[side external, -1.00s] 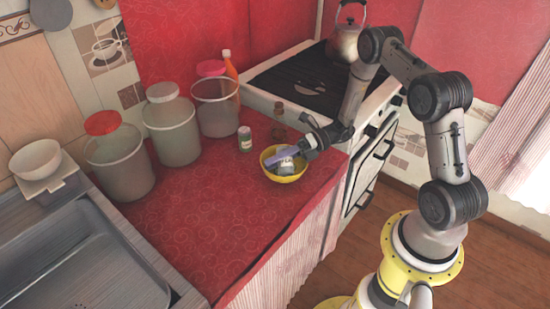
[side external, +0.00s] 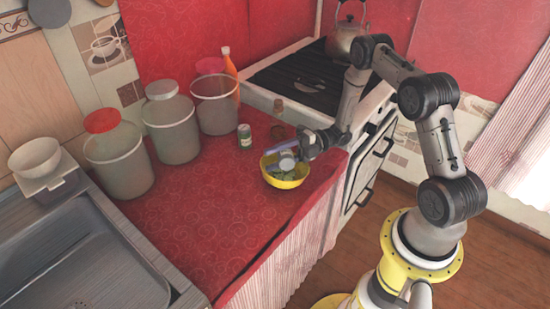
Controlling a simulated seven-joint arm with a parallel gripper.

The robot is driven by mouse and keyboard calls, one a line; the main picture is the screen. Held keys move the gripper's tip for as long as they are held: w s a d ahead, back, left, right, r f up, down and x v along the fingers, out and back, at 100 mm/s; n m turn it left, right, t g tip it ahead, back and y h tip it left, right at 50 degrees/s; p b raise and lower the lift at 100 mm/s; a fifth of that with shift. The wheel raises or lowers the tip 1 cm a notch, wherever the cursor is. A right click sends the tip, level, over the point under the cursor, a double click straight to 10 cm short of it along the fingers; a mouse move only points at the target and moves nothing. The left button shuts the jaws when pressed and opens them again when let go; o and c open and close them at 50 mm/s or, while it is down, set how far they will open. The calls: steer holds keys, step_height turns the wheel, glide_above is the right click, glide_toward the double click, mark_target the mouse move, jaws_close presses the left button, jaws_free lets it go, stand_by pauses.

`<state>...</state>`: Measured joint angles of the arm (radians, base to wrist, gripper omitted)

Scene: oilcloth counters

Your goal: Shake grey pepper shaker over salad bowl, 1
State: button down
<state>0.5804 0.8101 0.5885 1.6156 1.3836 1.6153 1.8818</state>
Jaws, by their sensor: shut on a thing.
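The yellow salad bowl (side external: 285,183) stands on the red counter near its right edge, with dark green pieces inside. My gripper (side external: 293,150) is over the bowl's far right side, shut on the grey pepper shaker (side external: 287,160). The shaker's round grey end shows above the bowl's contents, and the gripper hides part of it. The shaker looks tilted, but its exact angle is hard to tell. A pale purple bar (side external: 275,145) shows beside the gripper, above the far rim; I cannot tell what it belongs to.
A green-labelled jar (side external: 244,137) stands left of the bowl; small brown items (side external: 279,131) are behind it. Large canisters (side external: 173,135) and an orange bottle (side external: 231,70) stand farther back. The stove (side external: 300,80) is behind right. The counter's front left is clear.

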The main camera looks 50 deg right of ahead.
step_height(320, 180, up, 5)
step_height(320, 180, down, 6)
steer(key=n+h, duration=0.1)
steer(key=n, duration=0.2)
steer(key=n+h, duration=0.1)
steer(key=f+n, duration=0.1)
steer(key=n, duration=0.1)
steer(key=shift+w+d+f+h, duration=0.2)
steer(key=shift+h, duration=0.2)
steer(key=shift+d+r+n, duration=0.1)
steer(key=shift+n, duration=0.4)
steer(key=r+n+h, duration=0.1)
steer(key=r+n+t+h, duration=0.1)
steer(key=r, duration=0.1)
steer(key=w+d+r+n, duration=0.1)
steer(key=r+n, duration=0.1)
steer(key=shift+r+h, duration=0.1)
steer(key=shift+h, duration=0.3)
